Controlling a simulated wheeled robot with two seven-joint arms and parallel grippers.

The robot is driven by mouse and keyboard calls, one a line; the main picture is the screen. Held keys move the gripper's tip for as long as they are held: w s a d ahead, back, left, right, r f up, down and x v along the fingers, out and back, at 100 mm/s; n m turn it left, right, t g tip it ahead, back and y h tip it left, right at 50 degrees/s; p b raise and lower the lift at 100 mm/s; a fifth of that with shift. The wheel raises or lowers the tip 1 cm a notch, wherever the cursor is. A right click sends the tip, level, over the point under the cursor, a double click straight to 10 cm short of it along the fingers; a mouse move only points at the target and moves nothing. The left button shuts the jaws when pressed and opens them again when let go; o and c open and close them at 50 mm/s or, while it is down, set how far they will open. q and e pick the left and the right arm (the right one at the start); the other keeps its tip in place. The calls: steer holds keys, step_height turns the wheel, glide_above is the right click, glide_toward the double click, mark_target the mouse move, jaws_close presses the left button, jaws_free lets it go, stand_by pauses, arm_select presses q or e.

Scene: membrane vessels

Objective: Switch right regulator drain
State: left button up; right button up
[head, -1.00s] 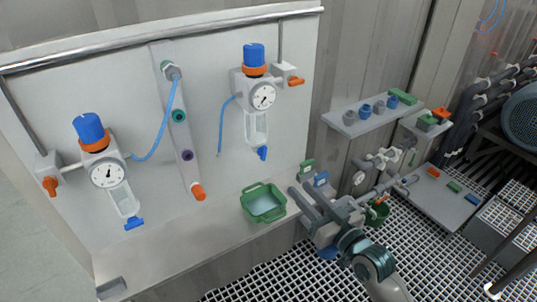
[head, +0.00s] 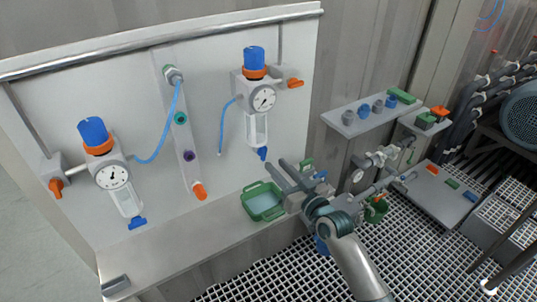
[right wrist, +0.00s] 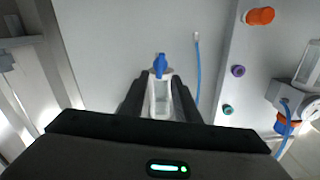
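The right regulator (head: 257,98) hangs on the white panel, with a blue knob, an orange ring, a round gauge and a clear bowl (head: 256,128). Its small blue drain (head: 262,153) is at the bowl's bottom. My right gripper (head: 278,163) is open and empty, a little below and to the right of the drain, fingers pointing toward the panel. In the right wrist view, the drain (right wrist: 160,64) appears upside down, above the clear bowl (right wrist: 161,96), which shows between the two spread fingers (right wrist: 160,84). I see no contact. My left gripper is not in view.
A green tray (head: 246,202) sits on the ledge below the right regulator, close to my right gripper. A left regulator (head: 110,170) with its own blue drain (head: 137,222) hangs at left. A thin blue hose (head: 222,130) hangs beside the right regulator. A grey shelf (head: 352,125) is at right.

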mark_target(265, 154)
steer(key=shift+p+x, duration=0.4)
steer(key=shift+x, duration=2.6)
jaws_close()
